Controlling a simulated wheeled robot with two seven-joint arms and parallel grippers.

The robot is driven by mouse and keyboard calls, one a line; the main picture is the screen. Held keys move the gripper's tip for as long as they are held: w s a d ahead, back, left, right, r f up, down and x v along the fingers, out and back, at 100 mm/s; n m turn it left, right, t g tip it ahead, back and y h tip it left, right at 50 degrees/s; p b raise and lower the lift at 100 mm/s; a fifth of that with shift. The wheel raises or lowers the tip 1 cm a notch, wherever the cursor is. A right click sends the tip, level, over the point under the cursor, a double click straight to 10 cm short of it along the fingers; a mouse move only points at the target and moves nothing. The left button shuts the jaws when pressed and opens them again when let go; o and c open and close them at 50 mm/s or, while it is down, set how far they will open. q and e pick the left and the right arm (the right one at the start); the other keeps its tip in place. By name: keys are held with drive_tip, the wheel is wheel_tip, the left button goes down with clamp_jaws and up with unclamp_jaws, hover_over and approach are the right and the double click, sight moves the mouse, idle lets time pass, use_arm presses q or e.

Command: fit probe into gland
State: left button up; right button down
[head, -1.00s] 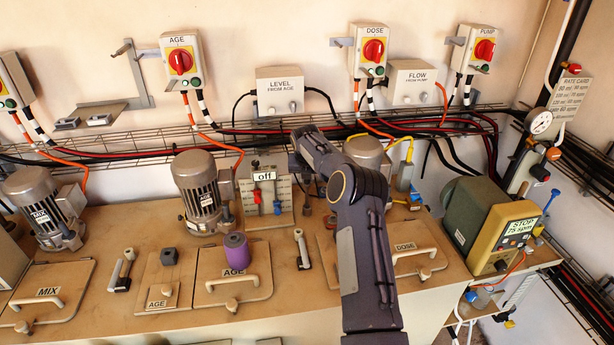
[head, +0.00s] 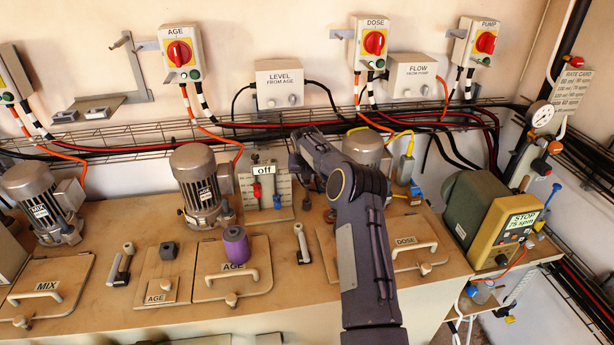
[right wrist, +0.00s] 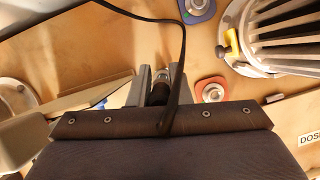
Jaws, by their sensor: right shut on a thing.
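My right gripper (right wrist: 160,80) is shut on a dark, narrow piece (right wrist: 158,94), apparently the probe, with a black cable looping up past it. The wrist edge hides its lower part. In the head view my right gripper (head: 300,172) is small and dark above the bench, beside the "off" panel. Two metal ring fittings, which may be glands, show in the right wrist view: one on a red base (right wrist: 212,90) right of the fingers, one on a blue base (right wrist: 198,8) farther up. Both are apart from the fingers. My left gripper is not in view.
The "off" panel (head: 265,192) and the AGE motor (head: 202,185) stand left of my arm. Another motor (head: 366,150) is behind it. A purple cylinder (head: 236,245) stands on the AGE lid. The pump (head: 490,215) is at the right. Cables run along the wire tray behind.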

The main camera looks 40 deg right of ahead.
drive_tip(key=shift+f+b, duration=0.55)
drive_tip(key=shift+f, duration=0.65)
drive_tip(key=c, duration=1.3)
unclamp_jaws()
drive_tip(key=shift+s+f, duration=0.1)
drive_tip(key=shift+o, duration=0.2)
drive_tip(key=b+v, duration=0.2)
drive_tip(key=v, duration=0.6)
